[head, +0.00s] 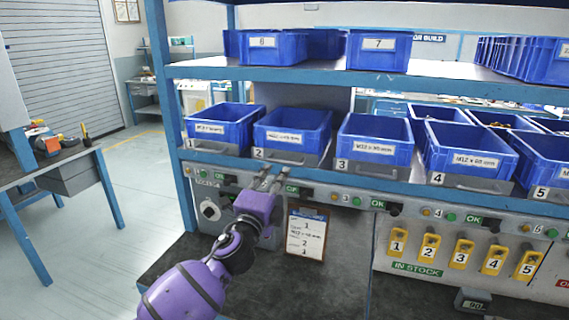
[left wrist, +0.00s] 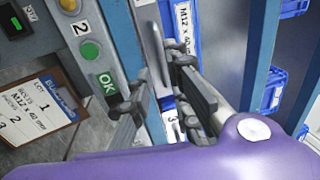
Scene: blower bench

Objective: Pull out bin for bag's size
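Bin 2 (head: 291,139) is a blue open bin on the shelf, in a grey tray with a front handle. In the left wrist view its label (left wrist: 184,28) reads M12 x 40 mm. The clipboard (head: 306,235) hangs below the shelf and also names M12 x 40 mm; it shows in the left wrist view (left wrist: 40,97). My left gripper (head: 274,177) is just below and in front of bin 2's tray. Its fingers (left wrist: 158,82) are apart, with a grey bar-like part near the gap; I cannot tell whether they touch it. My right gripper is out of view.
Bin 1 (head: 222,132) and bin 3 (head: 375,149) flank bin 2. A rail with buttons and OK displays (head: 378,204) runs under the shelf. Yellow numbered tags (head: 461,254) hang at right. The dark bench top (head: 290,292) is mostly clear.

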